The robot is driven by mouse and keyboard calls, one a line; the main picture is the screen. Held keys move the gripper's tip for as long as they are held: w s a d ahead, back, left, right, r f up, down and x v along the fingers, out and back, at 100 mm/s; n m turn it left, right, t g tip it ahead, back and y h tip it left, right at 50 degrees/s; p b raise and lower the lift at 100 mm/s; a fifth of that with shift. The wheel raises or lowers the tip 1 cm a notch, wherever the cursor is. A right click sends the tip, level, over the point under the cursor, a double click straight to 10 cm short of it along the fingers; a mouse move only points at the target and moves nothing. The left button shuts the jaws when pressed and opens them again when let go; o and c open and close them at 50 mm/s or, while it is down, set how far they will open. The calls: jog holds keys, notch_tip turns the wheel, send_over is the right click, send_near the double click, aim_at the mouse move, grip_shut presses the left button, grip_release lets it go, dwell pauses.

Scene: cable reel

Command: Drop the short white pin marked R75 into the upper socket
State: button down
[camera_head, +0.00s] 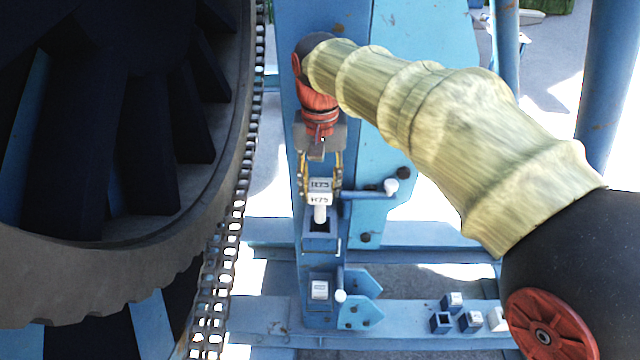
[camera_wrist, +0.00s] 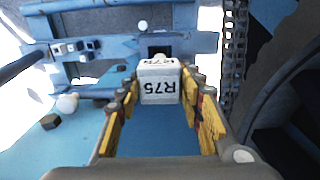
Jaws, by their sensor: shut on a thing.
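The short white pin marked R75 (camera_head: 320,199) is upright in my gripper (camera_head: 320,184), its block-shaped head between the two fingers. Its narrow shank points down at the dark opening of the upper socket (camera_head: 320,242), a blue square box on the post. The shank's tip appears at or just above the opening; I cannot tell whether it has entered. In the wrist view the pin's head (camera_wrist: 160,86) shows its R75 label between the yellow finger pads, and the socket opening (camera_wrist: 159,51) is partly visible beyond it.
A lower socket (camera_head: 320,310) holds another white-topped pin (camera_head: 320,290). White-ended levers (camera_head: 390,186) stick out beside the post. Blue holders with white pins (camera_head: 470,320) sit at the lower right. A chain (camera_head: 222,260) and large dark reel (camera_head: 120,225) stand left.

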aim_at(320, 216)
jog(key=shift+f+b, duration=0.55)
jog(key=shift+f, duration=0.55)
jog(key=shift+f, duration=0.15)
dwell(0.5)
jog(key=shift+f+b, duration=1.65)
jog(key=shift+f, duration=1.25)
jog(key=shift+f, duration=0.4)
jog(key=shift+f, duration=0.35)
dwell(0.3)
jog(key=c, duration=1.1)
grip_release()
notch_tip(320, 216, up, 12)
jog(key=shift+f, duration=0.1)
